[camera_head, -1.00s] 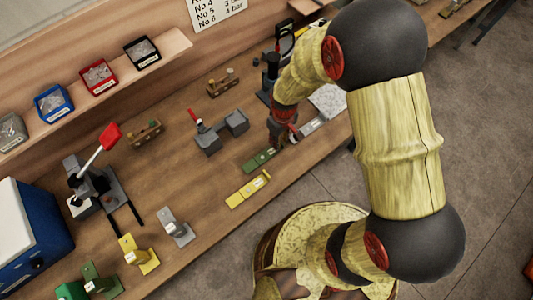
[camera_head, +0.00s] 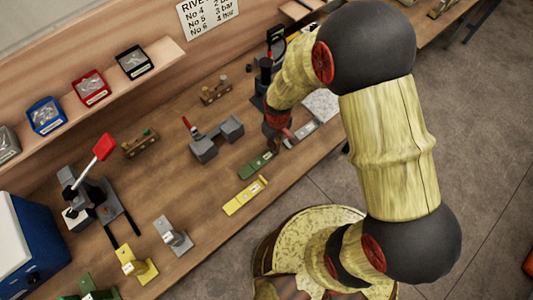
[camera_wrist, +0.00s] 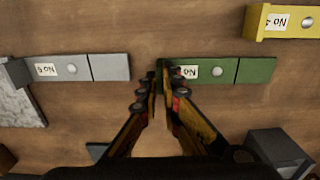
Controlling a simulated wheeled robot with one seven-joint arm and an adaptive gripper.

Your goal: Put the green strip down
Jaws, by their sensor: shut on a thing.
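The green strip (camera_head: 256,164) lies flat at or very near the bench top, between the grey and yellow strips; a gap below it cannot be made out. In the wrist view the green strip (camera_wrist: 222,72) carries a white label and a round stud, with its label partly hidden by a finger. My gripper (camera_wrist: 160,76) is shut on the strip's left end there. In the head view my arm partly hides the gripper (camera_head: 285,143).
A grey strip (camera_wrist: 105,67) labelled No 6 lies left of the green one in the wrist view, a small gap apart. A yellow strip (camera_head: 244,195) lies nearer the bench's front edge. A grey fixture with a red handle (camera_head: 215,138) stands behind.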

